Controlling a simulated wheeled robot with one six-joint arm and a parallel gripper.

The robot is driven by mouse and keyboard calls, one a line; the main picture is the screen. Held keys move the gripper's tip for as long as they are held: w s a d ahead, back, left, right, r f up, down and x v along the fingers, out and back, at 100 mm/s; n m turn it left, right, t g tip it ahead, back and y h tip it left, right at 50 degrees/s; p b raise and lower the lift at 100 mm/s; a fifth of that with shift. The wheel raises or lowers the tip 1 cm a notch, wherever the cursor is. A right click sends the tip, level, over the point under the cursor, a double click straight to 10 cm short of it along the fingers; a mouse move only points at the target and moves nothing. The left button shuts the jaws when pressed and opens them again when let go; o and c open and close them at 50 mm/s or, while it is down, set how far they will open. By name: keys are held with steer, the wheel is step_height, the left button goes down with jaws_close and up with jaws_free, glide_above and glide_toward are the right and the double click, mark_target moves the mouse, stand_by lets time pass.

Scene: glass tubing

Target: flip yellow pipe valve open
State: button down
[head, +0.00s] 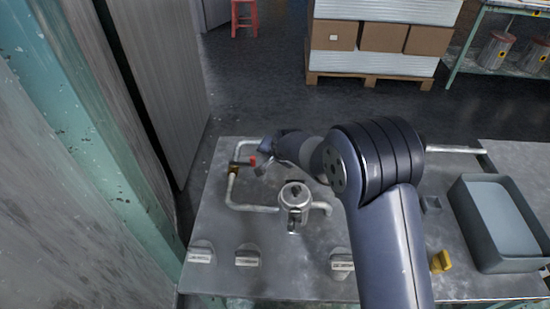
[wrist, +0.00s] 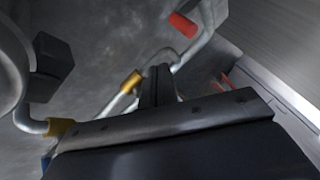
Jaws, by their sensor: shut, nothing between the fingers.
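A pipe loop (head: 232,190) on the metal table carries a small brass-yellow valve (head: 235,167) with a red-tipped lever (head: 252,161). In the wrist view, yellow fittings (wrist: 131,82) sit on the pale pipe, and a red tip (wrist: 183,25) shows at the top. My gripper (head: 261,170) is beside the valve on its right, close to the red tip. In the wrist view its fingers (wrist: 158,84) are together with nothing between them, over or beside the pipe. I cannot tell whether they touch it. Part of the valve is hidden.
A grey bin (head: 480,240) is at the right. A wall panel (head: 60,200) borders the left.

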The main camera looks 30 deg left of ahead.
steer(key=s+r, duration=0.1)
steer(key=r, duration=0.1)
steer(key=s+r, duration=0.2)
steer(key=shift+s+r, duration=0.2)
steer(key=shift+r, duration=0.05)
steer(key=shift+f, duration=0.1)
stand_by(0.3)
